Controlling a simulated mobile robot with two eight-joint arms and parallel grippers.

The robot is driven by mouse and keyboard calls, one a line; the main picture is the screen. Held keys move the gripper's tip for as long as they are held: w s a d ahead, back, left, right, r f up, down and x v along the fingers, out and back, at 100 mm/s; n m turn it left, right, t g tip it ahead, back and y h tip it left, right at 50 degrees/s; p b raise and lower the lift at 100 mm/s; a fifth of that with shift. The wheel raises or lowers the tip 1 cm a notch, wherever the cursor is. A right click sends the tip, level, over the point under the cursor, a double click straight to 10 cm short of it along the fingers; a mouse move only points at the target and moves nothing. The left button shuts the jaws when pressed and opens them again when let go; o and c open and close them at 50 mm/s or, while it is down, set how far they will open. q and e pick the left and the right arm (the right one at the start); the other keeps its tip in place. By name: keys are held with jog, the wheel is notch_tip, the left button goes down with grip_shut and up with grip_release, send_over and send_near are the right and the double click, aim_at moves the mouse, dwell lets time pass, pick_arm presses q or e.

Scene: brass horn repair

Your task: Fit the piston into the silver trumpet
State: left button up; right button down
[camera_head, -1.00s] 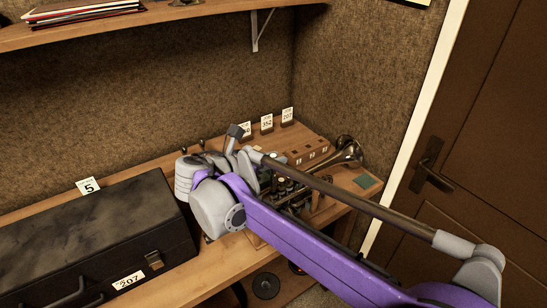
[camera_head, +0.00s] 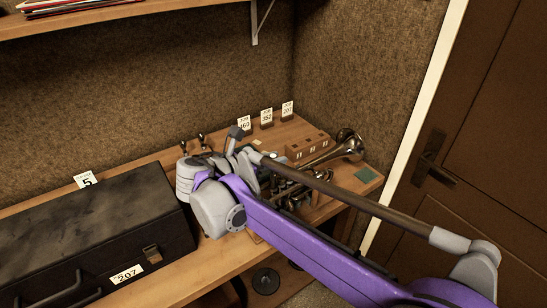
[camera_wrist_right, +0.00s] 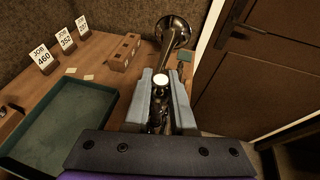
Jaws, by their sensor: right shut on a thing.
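The silver trumpet's bell (camera_head: 347,146) points to the back right of the bench in the head view. Its valves and tubing lie partly behind my right arm. In the right wrist view the bell (camera_wrist_right: 173,32) is beyond my fingers, and dark metal parts show between them. My right gripper (camera_wrist_right: 162,74) is shut on the piston, whose round white top (camera_wrist_right: 161,82) shows between the two grey fingers. The fingers seem to be over the trumpet's valve area; whether the piston's lower end is inside a casing is hidden. My left gripper is not in view.
A wooden block with holes (camera_head: 308,147) stands behind the trumpet, with job cards (camera_head: 267,116) behind it. A green-lined tray (camera_wrist_right: 62,125) lies left of my gripper. A black case (camera_head: 90,235) fills the bench's left. A door (camera_head: 480,150) is at right.

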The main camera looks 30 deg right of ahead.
aim_at(271, 171)
jog(key=shift+f+b, duration=1.15)
jog(key=shift+f, duration=0.8)
jog(key=shift+r, duration=0.1)
jog(key=shift+r+p, duration=2.15)
jog(key=shift+r, duration=1.05)
jog(key=shift+f+b, duration=1.9)
jog(key=shift+f, duration=1.4)
jog(key=c, duration=0.7)
grip_release()
